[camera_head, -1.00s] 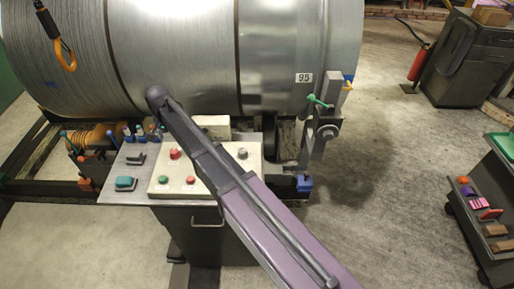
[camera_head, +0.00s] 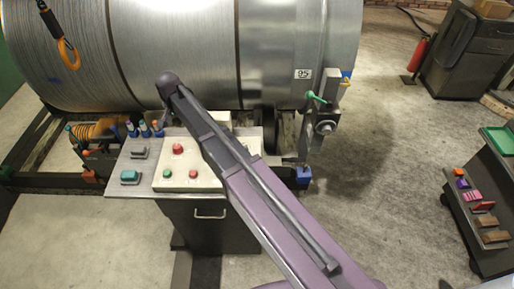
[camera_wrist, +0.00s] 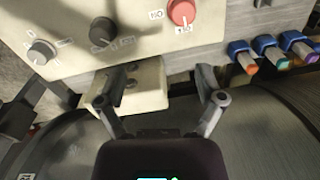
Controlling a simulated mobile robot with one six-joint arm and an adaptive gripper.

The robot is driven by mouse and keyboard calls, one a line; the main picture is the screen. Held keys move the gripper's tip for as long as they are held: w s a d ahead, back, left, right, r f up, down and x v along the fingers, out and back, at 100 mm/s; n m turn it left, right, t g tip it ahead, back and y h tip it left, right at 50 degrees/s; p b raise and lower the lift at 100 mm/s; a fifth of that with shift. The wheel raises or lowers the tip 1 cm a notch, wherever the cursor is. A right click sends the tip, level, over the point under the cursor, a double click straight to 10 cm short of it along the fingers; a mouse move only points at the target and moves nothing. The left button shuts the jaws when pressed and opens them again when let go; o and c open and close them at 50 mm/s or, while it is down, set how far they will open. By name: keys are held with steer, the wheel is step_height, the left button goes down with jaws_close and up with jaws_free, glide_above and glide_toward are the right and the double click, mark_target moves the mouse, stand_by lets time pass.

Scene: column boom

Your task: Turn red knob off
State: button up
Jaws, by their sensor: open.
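The red knob (camera_head: 178,149) stands on the pale control panel (camera_head: 163,180), toward its drum side. The red knob also shows at the top of the wrist view (camera_wrist: 183,12), cut off by the edge, with small labels beside it. My gripper (camera_wrist: 163,85) is open and empty, below the red knob in that view and apart from it. A pale box (camera_wrist: 145,88) on the panel's drum side lies behind the fingers. My arm crosses part of the panel in the head view and hides the gripper there.
A black knob (camera_wrist: 103,30) and a grey knob (camera_wrist: 41,52) sit beside the red knob. Several coloured levers (camera_wrist: 268,48) stand to the right. The large metal drum (camera_head: 180,50) is close behind the panel. A smaller red button (camera_head: 193,173) and green button (camera_head: 167,174) are at the front.

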steer(key=shift+n, duration=0.9)
steer(key=s+d+f+b, duration=0.2)
steer(key=d, duration=0.7)
steer(key=s+d+f+b, duration=0.2)
steer(key=s+d, duration=0.1)
steer(key=d, duration=0.6)
steer(key=s+d+f+b, duration=0.2)
steer(key=d, duration=0.7)
steer(key=shift+s+f+b, duration=0.15)
steer(key=shift+f+b, duration=0.15)
steer(key=shift+f, duration=0.1)
steer(key=shift+s+d+f, duration=0.1)
steer(key=shift+s+d, duration=0.15)
steer(key=shift+d, duration=0.25)
steer(key=shift+s+d, duration=0.25)
steer(key=shift+d, duration=0.1)
steer(key=s+d+n, duration=0.1)
steer(key=s+d, duration=0.7)
steer(key=d, duration=0.3)
steer(key=shift+s, duration=0.2)
